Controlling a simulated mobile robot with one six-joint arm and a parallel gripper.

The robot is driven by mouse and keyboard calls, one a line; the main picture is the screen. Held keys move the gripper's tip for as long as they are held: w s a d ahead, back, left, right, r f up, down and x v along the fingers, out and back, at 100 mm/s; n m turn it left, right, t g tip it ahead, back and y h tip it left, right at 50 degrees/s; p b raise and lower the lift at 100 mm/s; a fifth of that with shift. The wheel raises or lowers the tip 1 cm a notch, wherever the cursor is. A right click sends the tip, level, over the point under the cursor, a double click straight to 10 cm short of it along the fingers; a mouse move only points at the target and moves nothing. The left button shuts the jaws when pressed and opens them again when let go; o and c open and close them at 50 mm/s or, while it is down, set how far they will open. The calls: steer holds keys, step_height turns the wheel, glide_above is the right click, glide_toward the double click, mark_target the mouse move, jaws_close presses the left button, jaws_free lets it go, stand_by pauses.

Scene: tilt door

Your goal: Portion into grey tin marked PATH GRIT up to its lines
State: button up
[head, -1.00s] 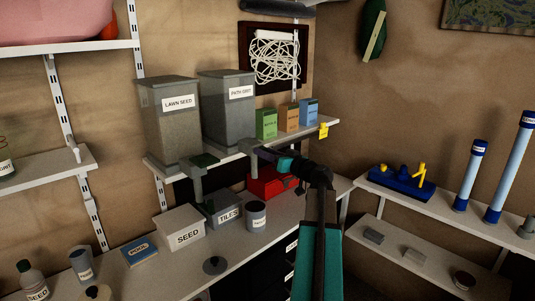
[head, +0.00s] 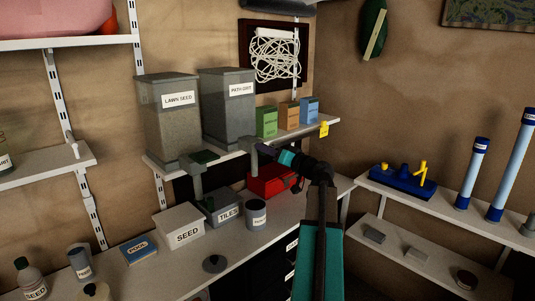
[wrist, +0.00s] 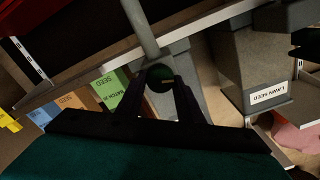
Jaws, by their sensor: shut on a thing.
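The PATH GRIT hopper (head: 228,122) is a tall grey bin on the upper shelf. A grey spout (head: 253,158) comes down from its front. My gripper (head: 259,148) is at the top of this spout. The hold is partly hidden by the fingers. A small grey tin (head: 256,219) with a white label stands on the bench below the spout. Its lettering is too small to read, and its inside and lines cannot be made out.
The LAWN SEED hopper (head: 172,132) stands left of it, with its own spout (head: 195,185). The SEED box (head: 180,231) and TILES box (head: 222,210) stand left of the tin. A red box (head: 268,182) is behind it. A dark disc (head: 214,263) lies in front.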

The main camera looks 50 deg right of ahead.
steer(key=shift+d+f+m+p, duration=0.1)
steer(key=shift+m+p, duration=0.65)
steer(key=shift+m, duration=2.95)
steer(key=shift+f+m+p, duration=0.1)
steer(key=shift+m+p, duration=0.6)
steer(key=shift+m, duration=3)
steer(key=o, duration=1.1)
steer(key=shift+c, duration=0.2)
steer(key=shift+s, duration=0.15)
steer(key=s+a+b, duration=0.1)
steer(key=s+b, duration=0.1)
steer(key=s, duration=1.1)
steer(key=shift+s, duration=0.3)
